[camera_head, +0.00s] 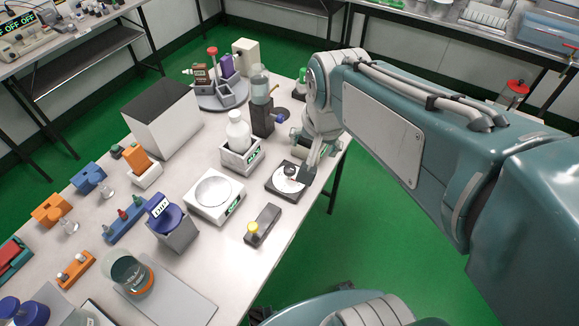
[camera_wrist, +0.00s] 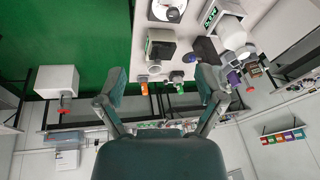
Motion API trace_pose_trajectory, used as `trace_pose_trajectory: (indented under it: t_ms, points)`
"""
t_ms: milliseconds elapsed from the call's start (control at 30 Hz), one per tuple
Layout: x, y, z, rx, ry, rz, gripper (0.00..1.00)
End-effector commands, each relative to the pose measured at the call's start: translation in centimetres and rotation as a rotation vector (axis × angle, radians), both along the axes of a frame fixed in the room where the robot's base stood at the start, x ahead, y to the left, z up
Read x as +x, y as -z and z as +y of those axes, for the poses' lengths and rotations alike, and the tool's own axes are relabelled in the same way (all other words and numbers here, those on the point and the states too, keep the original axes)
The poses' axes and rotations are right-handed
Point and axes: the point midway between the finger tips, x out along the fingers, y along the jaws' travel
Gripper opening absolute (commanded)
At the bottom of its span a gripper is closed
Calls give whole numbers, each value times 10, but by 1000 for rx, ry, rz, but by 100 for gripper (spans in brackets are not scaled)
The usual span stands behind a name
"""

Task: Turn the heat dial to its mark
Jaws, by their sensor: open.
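The heat dial (camera_head: 289,181) appears to be the white disc with a dark knob on a black square base, near the table's right edge. In the wrist view a white disc with a dark knob (camera_wrist: 168,12) shows at the top edge, beyond my fingertips. My gripper (camera_head: 308,166) is just above and beside the dial's far right side. Whether a finger touches it cannot be told. In the wrist view my gripper (camera_wrist: 161,76) is open with nothing between its fingers. The dial's mark is too small to make out.
A white bottle (camera_head: 238,131) in a labelled holder stands behind the dial. A dark stand with a flask (camera_head: 262,119) stands further back. Green floor lies right of the table.

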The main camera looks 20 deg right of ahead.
Motion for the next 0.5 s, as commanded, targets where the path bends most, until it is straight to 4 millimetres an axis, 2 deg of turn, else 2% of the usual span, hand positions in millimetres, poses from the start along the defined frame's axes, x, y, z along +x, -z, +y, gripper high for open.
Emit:
trace_pose_trajectory:
  t_ms: [33,267,500]
  points:
    - [14,7,0,21,63,29,87]
    - [71,42,1,102,378,129,87]
    - [124,96,1,152,716,225,87]
